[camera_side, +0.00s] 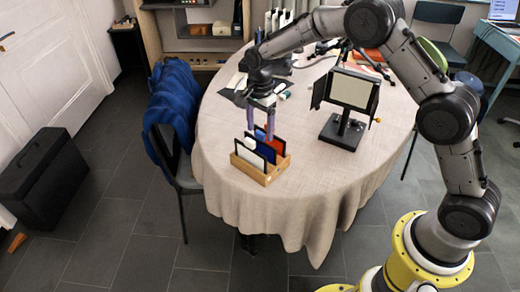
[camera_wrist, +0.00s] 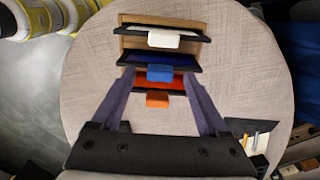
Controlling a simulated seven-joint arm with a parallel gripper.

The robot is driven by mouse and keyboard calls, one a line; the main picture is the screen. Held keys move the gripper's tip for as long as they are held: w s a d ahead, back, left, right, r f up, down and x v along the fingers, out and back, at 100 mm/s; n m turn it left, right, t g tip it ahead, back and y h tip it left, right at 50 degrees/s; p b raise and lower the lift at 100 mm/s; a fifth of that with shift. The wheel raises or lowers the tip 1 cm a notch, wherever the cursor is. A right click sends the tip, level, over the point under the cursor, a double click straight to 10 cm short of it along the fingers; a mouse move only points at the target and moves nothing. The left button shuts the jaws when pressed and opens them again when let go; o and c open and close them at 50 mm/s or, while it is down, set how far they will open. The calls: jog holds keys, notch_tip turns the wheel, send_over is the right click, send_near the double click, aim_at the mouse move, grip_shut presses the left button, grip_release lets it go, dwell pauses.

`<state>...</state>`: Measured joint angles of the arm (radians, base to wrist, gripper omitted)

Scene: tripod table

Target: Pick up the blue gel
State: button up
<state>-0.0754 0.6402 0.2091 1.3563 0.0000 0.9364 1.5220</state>
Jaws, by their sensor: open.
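The blue gel (camera_side: 260,149) is a blue sheet in a black frame. It stands upright in a wooden rack (camera_side: 262,174) near the table's front edge, between a white gel (camera_side: 247,155) and a red gel (camera_side: 277,145). In the wrist view, the blue gel (camera_wrist: 158,60) shows a blue tab at its middle. My gripper (camera_side: 260,134) is above the rack, pointing down. In the wrist view my gripper (camera_wrist: 158,76) is open and empty, its purple fingers reaching toward the two ends of the blue gel. I cannot tell whether they touch it.
A light panel (camera_side: 352,90) on a black stand is right of the rack on the cloth-covered table (camera_side: 225,120). A chair with a blue jacket (camera_side: 172,105) is beside the table on the left. Cloth near the rack is clear.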

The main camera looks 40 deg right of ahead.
jog(key=shift+f, duration=0.6)
grip_shut()
